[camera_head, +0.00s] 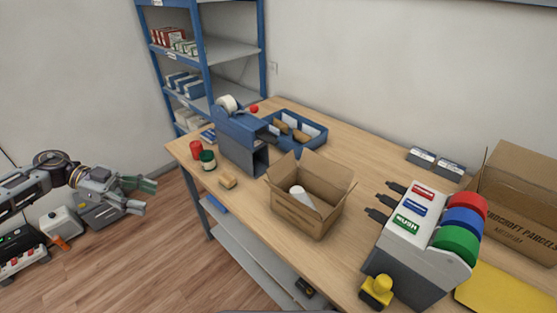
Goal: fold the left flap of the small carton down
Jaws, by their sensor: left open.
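The small carton (303,215) is a brown open-topped cardboard box on the wooden counter, near the middle of the view. Its flaps stand up or lean outward, and a white cylindrical item (301,194) shows inside. The left flap (283,168) stands up at the carton's back left. My left gripper (146,196) is at the far left, over the floor and clear of the counter. Its fingers are apart and empty, well away from the carton. My right gripper is not in view.
A blue tape dispenser (240,139) and a blue tray (313,146) stand behind the carton. Red and green cans (208,160) and a small tan block (228,182) are to its left. A larger carton (517,202) is at the far right.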

